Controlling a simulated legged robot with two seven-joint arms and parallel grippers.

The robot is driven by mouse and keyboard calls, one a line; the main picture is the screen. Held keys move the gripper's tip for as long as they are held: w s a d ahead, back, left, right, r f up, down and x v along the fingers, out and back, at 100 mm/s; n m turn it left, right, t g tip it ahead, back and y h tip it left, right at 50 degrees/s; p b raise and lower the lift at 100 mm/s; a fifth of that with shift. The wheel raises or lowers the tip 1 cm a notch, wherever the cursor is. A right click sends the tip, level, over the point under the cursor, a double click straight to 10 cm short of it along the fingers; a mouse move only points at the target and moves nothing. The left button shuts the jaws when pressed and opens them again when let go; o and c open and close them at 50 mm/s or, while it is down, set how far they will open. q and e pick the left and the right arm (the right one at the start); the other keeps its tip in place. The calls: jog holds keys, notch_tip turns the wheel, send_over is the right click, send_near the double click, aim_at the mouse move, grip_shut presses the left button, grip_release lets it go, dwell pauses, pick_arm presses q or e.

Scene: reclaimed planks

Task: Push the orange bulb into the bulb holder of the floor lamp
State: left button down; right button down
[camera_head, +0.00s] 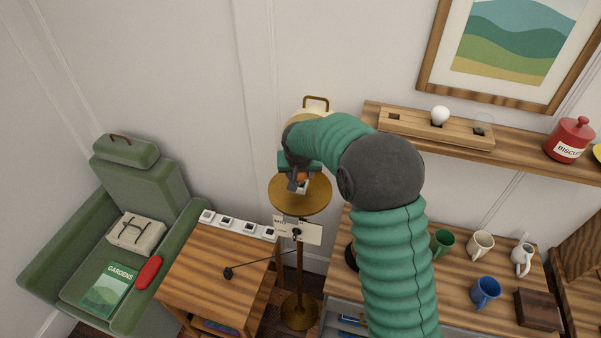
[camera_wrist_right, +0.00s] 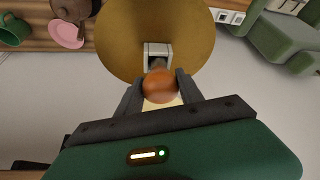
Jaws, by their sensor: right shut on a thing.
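My right gripper (camera_head: 297,180) is shut on the orange bulb (camera_wrist_right: 160,88), which sits between its two dark fingers in the right wrist view. A sliver of the bulb (camera_head: 302,175) shows in the head view. The floor lamp has a round brass disc (camera_head: 284,198) on a brass stand (camera_head: 300,312). The pale square bulb holder (camera_wrist_right: 152,48) is at the disc's middle, just beyond the bulb. The bulb's far end is at the holder's near side; I cannot tell how far in it is. My left gripper is not in view.
A wall shelf (camera_head: 520,148) at right carries a wooden bulb rack (camera_head: 410,123) with a white bulb (camera_head: 440,115). A side table (camera_head: 205,280) with several switches stands left of the lamp, beside a green armchair (camera_head: 60,250). Several mugs stand at lower right.

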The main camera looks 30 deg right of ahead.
jog(key=c, duration=0.9)
grip_release()
jog(key=shift+a, duration=0.45)
jog(key=shift+o, duration=1)
jog(key=shift+s+d+r, duration=0.1)
jog(key=shift+d, duration=0.7)
jog(key=b+v, duration=0.3)
jog(key=v, duration=1.3)
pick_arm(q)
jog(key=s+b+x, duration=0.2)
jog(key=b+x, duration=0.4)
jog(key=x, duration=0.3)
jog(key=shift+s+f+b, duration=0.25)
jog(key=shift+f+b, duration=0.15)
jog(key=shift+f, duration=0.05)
pick_arm(e)
jog(key=s+a+f+n+y, duration=0.1)
jog(key=s+a+f, duration=0.3)
jog(key=f, duration=0.5)
jog(key=s+a+f+n+g+y, duration=0.1)
jog(key=s+a+f+n, duration=0.2)
jog(key=s+f, duration=0.5)
jog(key=s+a+f+n+y, duration=0.1)
jog(key=s+a+f+n, duration=0.1)
jog(key=s+a+f, duration=0.4)
notch_tip(320, 180, down, 6)
jog(key=shift+r+g, duration=0.25)
jog(key=shift+g, duration=0.15)
